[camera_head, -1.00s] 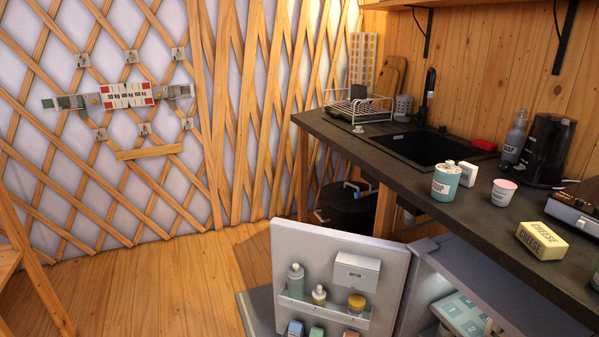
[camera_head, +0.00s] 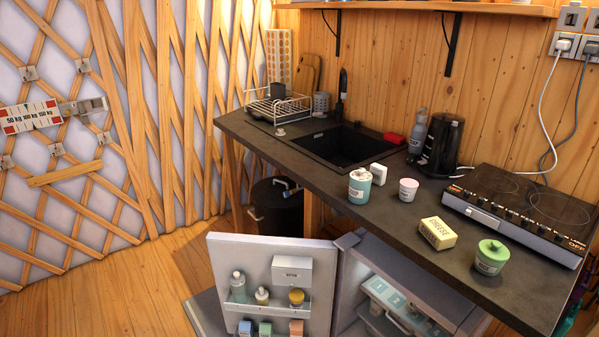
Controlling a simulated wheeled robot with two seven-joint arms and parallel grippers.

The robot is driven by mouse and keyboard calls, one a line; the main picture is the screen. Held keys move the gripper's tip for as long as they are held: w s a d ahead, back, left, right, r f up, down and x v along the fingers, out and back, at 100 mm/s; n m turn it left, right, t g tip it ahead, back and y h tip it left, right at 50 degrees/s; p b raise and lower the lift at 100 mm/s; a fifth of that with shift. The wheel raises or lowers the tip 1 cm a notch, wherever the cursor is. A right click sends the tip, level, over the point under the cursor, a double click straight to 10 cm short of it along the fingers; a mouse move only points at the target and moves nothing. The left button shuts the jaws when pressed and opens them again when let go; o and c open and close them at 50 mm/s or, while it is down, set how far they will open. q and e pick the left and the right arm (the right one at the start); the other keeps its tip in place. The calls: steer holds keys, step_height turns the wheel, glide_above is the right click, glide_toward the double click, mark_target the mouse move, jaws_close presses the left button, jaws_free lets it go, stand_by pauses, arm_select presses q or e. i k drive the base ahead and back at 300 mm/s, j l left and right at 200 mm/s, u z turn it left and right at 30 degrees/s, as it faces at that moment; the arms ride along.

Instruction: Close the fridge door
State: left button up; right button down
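The fridge door (camera_head: 225,262) stands wide open at the lower middle, swung out to the left of the fridge. Its inner side faces me and its shelves hold bottles, jars and a white butter box (camera_head: 292,271). The fridge body (camera_head: 350,293) sits under the counter, with its inside and a light container (camera_head: 387,298) showing. The bottom of the door and fridge is cut off by the picture edge. Neither of my grippers is in view.
The dark counter (camera_head: 400,222) runs above the fridge, bearing a sink (camera_head: 345,145), a soup can (camera_head: 360,186), a cheese block (camera_head: 438,233), a green-lidded jar (camera_head: 491,257) and a stove (camera_head: 520,210). The wooden floor (camera_head: 110,295) left of the door is clear.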

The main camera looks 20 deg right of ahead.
mark_target(253, 256)
steer(key=j+u, duration=0.1)
steer(key=u, duration=0.35)
steer(key=i+u, duration=0.15)
steer(key=u, duration=0.3)
steer(key=i+u, duration=0.1)
steer(key=u, duration=0.35)
steer(key=i+z, duration=0.1)
steer(key=i, duration=0.5)
steer(key=i+j+z, duration=0.1)
steer(key=i, duration=0.5)
steer(key=i+j+z, duration=0.15)
steer(key=i, duration=0.4)
steer(key=i+l+z, duration=0.1)
steer(key=i+z, duration=0.25)
steer(key=i, duration=0.25)
steer(key=i+z, duration=0.3)
steer(key=i, duration=0.35)
steer(key=i+j+z, duration=0.35)
steer(key=i, duration=0.25)
steer(key=i+z, duration=0.4)
steer(key=i, duration=0.15)
steer(key=i+z, duration=0.4)
steer(key=i, duration=0.15)
steer(key=i+j+z, duration=0.4)
steer(key=i+l+z, duration=0.1)
steer(key=z, duration=2.95)
